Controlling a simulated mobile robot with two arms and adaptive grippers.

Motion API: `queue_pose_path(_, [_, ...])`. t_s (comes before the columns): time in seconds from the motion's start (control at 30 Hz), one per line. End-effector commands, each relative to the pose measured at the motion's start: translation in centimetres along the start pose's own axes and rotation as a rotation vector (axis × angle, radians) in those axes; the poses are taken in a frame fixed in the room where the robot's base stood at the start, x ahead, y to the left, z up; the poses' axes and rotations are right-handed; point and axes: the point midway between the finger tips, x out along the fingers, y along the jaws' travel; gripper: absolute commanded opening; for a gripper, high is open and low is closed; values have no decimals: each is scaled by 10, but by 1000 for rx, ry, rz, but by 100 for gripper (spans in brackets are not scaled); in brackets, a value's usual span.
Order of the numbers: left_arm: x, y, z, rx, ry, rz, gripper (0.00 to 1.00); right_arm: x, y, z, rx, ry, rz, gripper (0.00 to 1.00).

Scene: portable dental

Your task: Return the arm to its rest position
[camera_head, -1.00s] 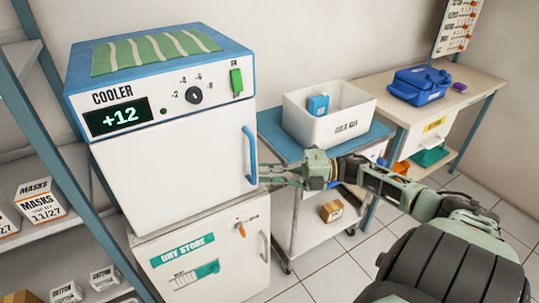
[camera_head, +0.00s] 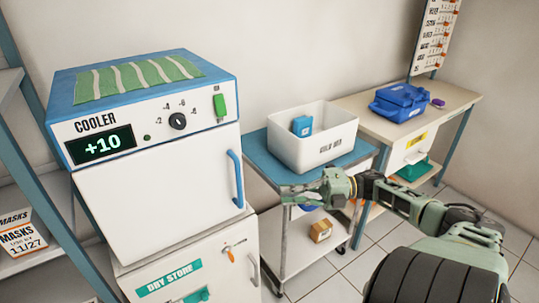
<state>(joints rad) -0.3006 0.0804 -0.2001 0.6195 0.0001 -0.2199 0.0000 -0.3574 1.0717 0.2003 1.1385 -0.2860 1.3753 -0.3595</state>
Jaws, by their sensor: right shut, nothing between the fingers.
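My right arm comes in from the lower right. Its gripper (camera_head: 300,198) is shut and empty, in front of the blue-topped cart and to the right of the cooler's handle, apart from it. The cooler (camera_head: 150,190) stands at the left with its door shut. Its blue handle (camera_head: 236,178) is upright at the door's right edge. The cooler's display (camera_head: 101,145) reads +10, and its green switch (camera_head: 219,106) is at the upper right of the panel. My left gripper is not in view.
A white bin (camera_head: 312,150) holding a blue box (camera_head: 302,126) stands on the cart (camera_head: 262,150). A cardboard box (camera_head: 320,231) sits on the cart's lower shelf. A bench (camera_head: 450,97) with a blue case (camera_head: 400,103) is at the right. Tiled floor shows at the lower right.

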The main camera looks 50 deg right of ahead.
Motion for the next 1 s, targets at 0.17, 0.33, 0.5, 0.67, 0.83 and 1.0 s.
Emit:
queue_pose_path(0.17, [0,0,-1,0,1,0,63,-22,0,0,1,-1,0,0])
queue_pose_path(0.33, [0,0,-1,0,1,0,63,-27,0,0,1,0,0,0])
queue_pose_path(0.5, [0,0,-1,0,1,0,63,-27,-2,0,5,-6,1,0])
queue_pose_path(0.67, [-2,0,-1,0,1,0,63,-33,-43,14,112,-161,5,0])
queue_pose_path(0.83, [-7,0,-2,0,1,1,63,-53,-157,26,392,-514,-16,0])
queue_pose_path(1.0, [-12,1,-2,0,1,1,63,-72,-282,-4,693,-831,-76,0])
